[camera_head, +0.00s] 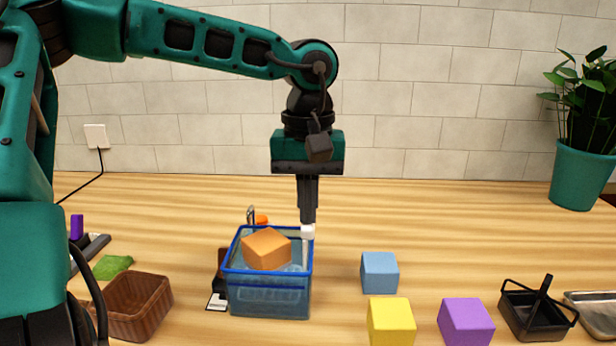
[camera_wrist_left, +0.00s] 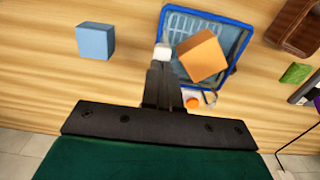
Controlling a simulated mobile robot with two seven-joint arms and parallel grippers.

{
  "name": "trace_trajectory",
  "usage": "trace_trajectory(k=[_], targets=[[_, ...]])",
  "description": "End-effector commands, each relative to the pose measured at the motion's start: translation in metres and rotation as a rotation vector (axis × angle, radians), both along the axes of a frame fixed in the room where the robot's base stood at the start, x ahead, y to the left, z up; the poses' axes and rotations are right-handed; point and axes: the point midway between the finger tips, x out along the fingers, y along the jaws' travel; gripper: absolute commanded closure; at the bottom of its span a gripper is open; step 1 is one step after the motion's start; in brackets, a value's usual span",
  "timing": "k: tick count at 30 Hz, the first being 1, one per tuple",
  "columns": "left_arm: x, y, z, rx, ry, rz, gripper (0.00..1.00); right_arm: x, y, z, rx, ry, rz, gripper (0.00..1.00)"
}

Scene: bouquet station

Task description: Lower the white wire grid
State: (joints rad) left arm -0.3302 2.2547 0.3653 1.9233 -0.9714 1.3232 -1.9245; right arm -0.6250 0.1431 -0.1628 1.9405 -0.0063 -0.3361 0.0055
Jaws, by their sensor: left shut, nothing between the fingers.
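A blue see-through tub (camera_head: 268,300) stands on the wooden table, with an orange block (camera_head: 266,249) tilted at its top. Pale grid lines, apparently the white wire grid (camera_wrist_left: 186,24), show inside the tub in the left wrist view, partly hidden by the block. A small white block-like piece (camera_head: 307,231) sits at the tub's right rim; whether it is joined to the grid I cannot tell. My left gripper (camera_head: 308,220) is shut and empty, pointing down with its tips just above or touching the white piece. My right gripper is not in view.
Blue (camera_head: 379,272), yellow (camera_head: 391,321) and purple (camera_head: 466,322) blocks stand right of the tub. A black basket (camera_head: 533,316) is farther right. A brown basket (camera_head: 136,305) and a green cloth-like piece (camera_head: 113,267) lie left. The table behind the blocks is clear.

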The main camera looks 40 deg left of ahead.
Motion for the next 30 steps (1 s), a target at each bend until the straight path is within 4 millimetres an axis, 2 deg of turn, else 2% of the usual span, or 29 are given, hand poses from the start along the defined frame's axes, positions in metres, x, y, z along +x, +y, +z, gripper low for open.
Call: trace_trajectory(k=[5,21,30], targets=[[0.0,0.0,0.008,0.0,0.0,0.0,1.0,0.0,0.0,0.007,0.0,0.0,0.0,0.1],[0.0,0.0,0.05,-0.001,-0.001,0.0,1.0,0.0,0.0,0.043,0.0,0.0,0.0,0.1],[0.0,0.0,0.051,0.0,0.0,0.0,1.0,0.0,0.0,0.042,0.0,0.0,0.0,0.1]])
